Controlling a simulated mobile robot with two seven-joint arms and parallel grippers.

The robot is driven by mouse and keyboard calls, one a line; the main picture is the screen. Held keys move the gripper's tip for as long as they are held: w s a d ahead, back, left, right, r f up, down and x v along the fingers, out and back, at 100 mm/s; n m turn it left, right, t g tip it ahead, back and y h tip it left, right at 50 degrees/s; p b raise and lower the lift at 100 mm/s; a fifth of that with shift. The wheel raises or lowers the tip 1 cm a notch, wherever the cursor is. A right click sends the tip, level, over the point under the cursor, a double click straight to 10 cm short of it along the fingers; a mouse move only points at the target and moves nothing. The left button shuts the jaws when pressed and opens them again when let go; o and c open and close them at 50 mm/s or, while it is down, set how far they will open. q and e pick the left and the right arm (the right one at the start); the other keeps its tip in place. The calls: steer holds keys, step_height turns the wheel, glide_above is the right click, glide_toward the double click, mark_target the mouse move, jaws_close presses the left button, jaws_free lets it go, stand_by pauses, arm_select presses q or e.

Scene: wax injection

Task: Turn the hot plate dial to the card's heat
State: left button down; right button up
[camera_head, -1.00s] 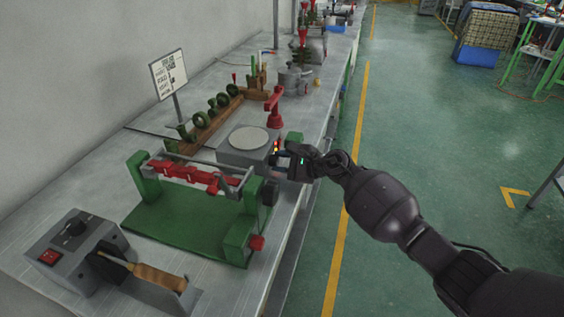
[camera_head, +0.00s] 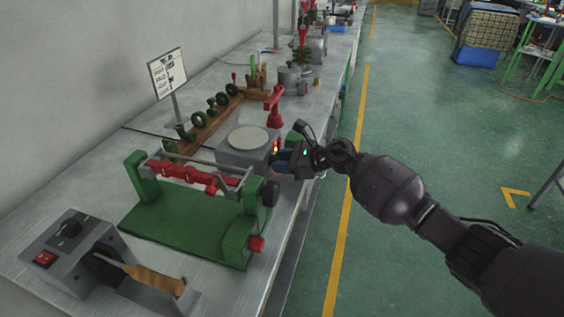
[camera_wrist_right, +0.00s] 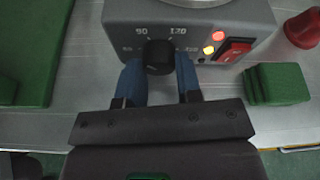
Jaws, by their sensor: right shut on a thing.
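The hot plate is a grey box (camera_head: 232,158) with a pale round top (camera_head: 248,140). In the right wrist view its front panel (camera_wrist_right: 118,28) carries a black dial (camera_wrist_right: 158,57) ringed by numbers, with 90 and 120 legible above it. My right gripper (camera_wrist_right: 160,68) is shut on the dial, one blue finger on each side. The dial's pointer mark is too dark to read. In the head view the right gripper (camera_head: 280,160) is at the box's front and hides the dial. The white card (camera_head: 168,74) stands on a post behind; its writing is too small to read.
A red switch (camera_wrist_right: 236,50) and lit red and amber lamps sit right of the dial. A green fixture (camera_head: 195,215) with a red bar stands in front of the hot plate. A red press (camera_head: 274,108) stands just behind it.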

steer(key=shift+f+m, duration=0.1)
steer(key=shift+m, duration=0.3)
steer(key=o, duration=0.6)
steer(key=v, duration=1.1)
steer(key=shift+w+p, duration=0.1)
steer(key=shift+p, duration=0.25)
